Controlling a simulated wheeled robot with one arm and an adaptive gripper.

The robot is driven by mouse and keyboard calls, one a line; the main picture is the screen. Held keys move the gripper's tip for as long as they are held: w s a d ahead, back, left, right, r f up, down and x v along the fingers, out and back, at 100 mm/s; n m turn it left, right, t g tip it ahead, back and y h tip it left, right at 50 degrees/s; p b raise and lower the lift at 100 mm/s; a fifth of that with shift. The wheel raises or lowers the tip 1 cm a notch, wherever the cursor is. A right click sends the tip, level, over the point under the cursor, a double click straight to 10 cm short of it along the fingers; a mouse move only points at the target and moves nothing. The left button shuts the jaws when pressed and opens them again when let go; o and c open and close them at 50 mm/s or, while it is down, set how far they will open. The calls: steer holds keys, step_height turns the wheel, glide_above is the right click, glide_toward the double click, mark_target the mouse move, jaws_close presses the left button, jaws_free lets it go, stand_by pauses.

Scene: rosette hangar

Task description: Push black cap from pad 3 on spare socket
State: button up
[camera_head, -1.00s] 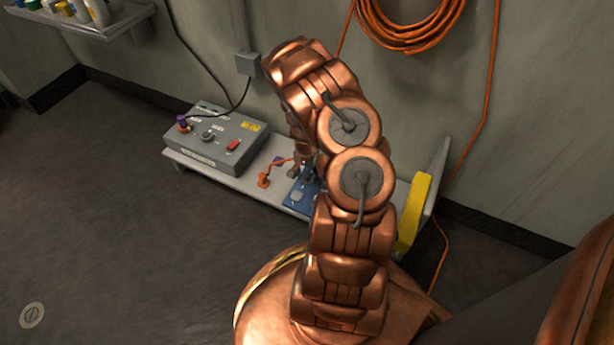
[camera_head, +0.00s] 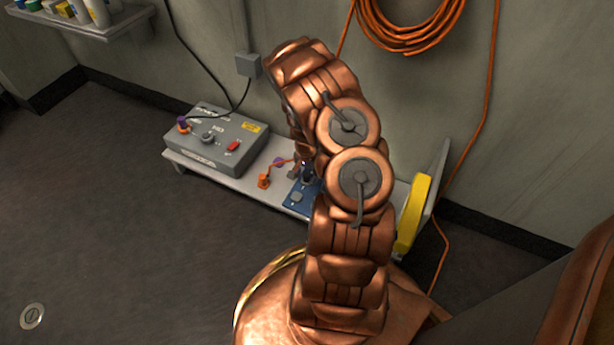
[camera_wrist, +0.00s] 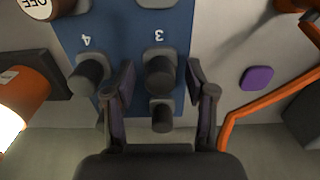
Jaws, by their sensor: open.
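The blue board (camera_wrist: 125,15) shows in the wrist view with upside-down numbers 3 and 4. A black cap (camera_wrist: 159,74) stands by the number 3 on a grey square base. A smaller dark cylinder (camera_wrist: 162,117) stands just below it; I cannot tell whether it is the spare socket. Another dark cap (camera_wrist: 89,74) stands at number 4. My gripper (camera_wrist: 160,80) is open, with one finger on each side of the cap at 3; contact is not clear. In the head view the blue board (camera_head: 297,199) is partly hidden by my arm, as is most of my gripper.
A purple disc (camera_wrist: 257,78) and an orange cable (camera_wrist: 265,105) lie right of the board in the wrist view. An orange part (camera_wrist: 25,95) is at left. A grey control box (camera_head: 215,139) sits on the bench's left, a yellow block (camera_head: 413,215) at its right end.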

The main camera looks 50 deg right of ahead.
mark_target(306, 174)
stand_by(0.4)
jaws_close()
stand_by(0.6)
steer(key=shift+r+p, duration=1.35)
steer(key=shift+r, duration=1.65)
